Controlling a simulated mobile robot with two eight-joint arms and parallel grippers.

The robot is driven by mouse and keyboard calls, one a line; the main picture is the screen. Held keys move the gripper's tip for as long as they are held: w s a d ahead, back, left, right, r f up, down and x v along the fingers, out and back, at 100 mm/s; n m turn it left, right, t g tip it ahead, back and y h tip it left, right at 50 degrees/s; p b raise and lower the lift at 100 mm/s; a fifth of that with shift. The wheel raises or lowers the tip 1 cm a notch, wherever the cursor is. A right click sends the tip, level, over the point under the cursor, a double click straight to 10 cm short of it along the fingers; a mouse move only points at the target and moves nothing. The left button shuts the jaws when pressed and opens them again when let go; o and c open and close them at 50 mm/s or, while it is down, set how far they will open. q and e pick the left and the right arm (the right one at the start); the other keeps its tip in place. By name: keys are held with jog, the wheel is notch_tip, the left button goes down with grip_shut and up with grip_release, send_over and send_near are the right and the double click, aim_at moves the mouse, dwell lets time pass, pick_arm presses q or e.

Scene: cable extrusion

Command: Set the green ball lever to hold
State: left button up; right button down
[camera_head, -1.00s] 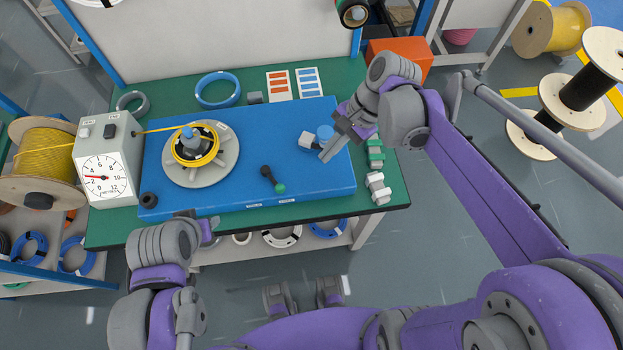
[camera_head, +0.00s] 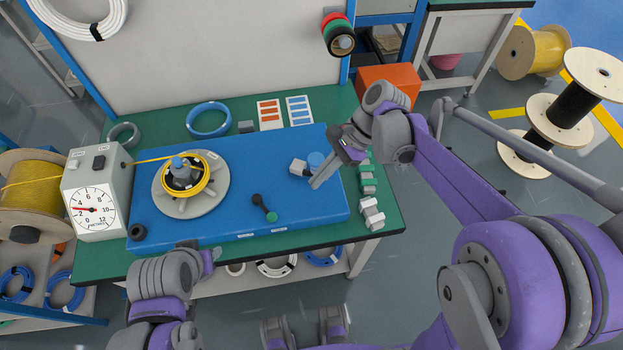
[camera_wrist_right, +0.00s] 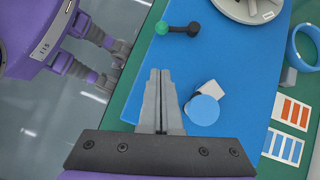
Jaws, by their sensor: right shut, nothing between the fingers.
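The green ball lever (camera_head: 264,208) is on the blue board (camera_head: 220,222), right of the round turntable. Its black arm runs from a black hub to a green ball (camera_head: 271,217) pointing toward the board's front and slightly right. In the right wrist view the lever (camera_wrist_right: 178,28) lies beyond the fingertips, clear of them. My right gripper (camera_head: 314,185) is shut and empty over the board's right part, beside a blue round knob (camera_head: 316,159) with a white block; its fingers also show in the wrist view (camera_wrist_right: 160,75). My left gripper (camera_head: 210,256) is off the board's front edge; its jaws are unclear.
The turntable (camera_head: 220,182) holds a yellow cable coil, fed past a dial gauge box (camera_head: 92,211). Grey-white and green clips (camera_head: 371,213) sit at the right edge of the green bench (camera_head: 385,240). The board between lever and right gripper is clear. Small labels mark the board's front edge.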

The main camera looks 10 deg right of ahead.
aim_at(265, 209)
jog(key=x, duration=0.7)
jog(key=shift+a+f, duration=0.15)
jog(key=shift+f, duration=0.1)
jog(key=shift+s+a+f, duration=0.1)
jog(key=shift+s+a, duration=0.1)
jog(key=shift+a, duration=0.4)
jog(key=shift+s+a+f, duration=0.1)
jog(key=shift+s+a, duration=0.1)
jog(key=shift+a, duration=0.4)
jog(key=shift+s+a+f, duration=0.15)
jog(key=shift+a, duration=0.55)
